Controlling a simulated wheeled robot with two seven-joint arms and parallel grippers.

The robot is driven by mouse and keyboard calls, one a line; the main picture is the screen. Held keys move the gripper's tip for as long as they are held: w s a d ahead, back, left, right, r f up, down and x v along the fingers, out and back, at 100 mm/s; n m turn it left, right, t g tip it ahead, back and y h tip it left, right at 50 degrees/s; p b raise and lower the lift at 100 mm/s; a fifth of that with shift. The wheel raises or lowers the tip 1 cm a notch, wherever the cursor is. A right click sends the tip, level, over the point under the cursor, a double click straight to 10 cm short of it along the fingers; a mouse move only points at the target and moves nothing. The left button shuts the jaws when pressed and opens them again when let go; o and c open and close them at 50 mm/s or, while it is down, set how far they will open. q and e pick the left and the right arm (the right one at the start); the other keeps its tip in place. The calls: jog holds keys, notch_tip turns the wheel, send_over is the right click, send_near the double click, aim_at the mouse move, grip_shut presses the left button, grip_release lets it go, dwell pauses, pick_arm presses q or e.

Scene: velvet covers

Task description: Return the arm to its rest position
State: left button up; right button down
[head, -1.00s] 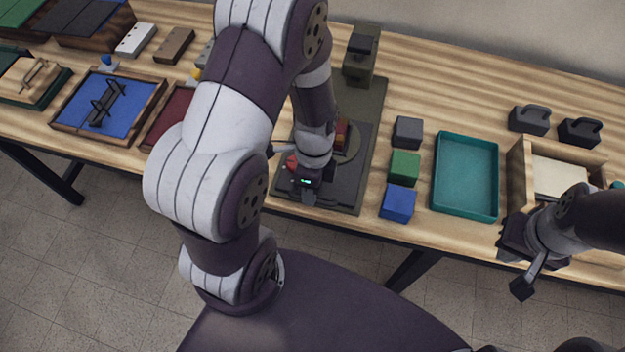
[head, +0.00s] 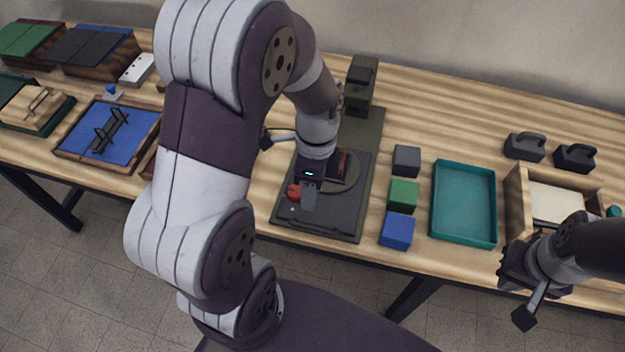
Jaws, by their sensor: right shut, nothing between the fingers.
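My left arm rises through the middle of the head view. Its gripper (head: 309,192) hangs over the dark machine base (head: 345,222), beside a red knob (head: 294,191). Its fingers are seen from above and behind, so I cannot tell how far apart they are or whether they touch anything. A brown and dark piece on the round plate (head: 348,172) is partly hidden behind the wrist. My right gripper (head: 510,278) is at the lower right, in front of the table edge by the wooden box. It is shut and empty.
Grey, green and blue blocks (head: 397,231) stand right of the machine, then a teal tray (head: 436,222) and a wooden box (head: 515,198). Two dark handled blocks (head: 524,146) stand behind. A blue-lined tray (head: 75,130) lies left.

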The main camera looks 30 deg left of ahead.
pick_arm(q)
jog(key=v, duration=0.2)
jog(key=shift+w+r, duration=0.1)
jog(key=shift+r, duration=0.15)
jog(key=n+t, duration=0.1)
jog(key=n, duration=0.4)
jog(key=s+d+n+t, duration=0.1)
jog(key=n, duration=0.4)
jog(key=n+t, duration=0.1)
jog(key=n, duration=0.4)
jog(key=shift+s+d+f+t+y, duration=0.15)
jog(key=shift+s+d+t+y, duration=0.15)
jog(key=shift+d+t, duration=0.1)
dwell(1.1)
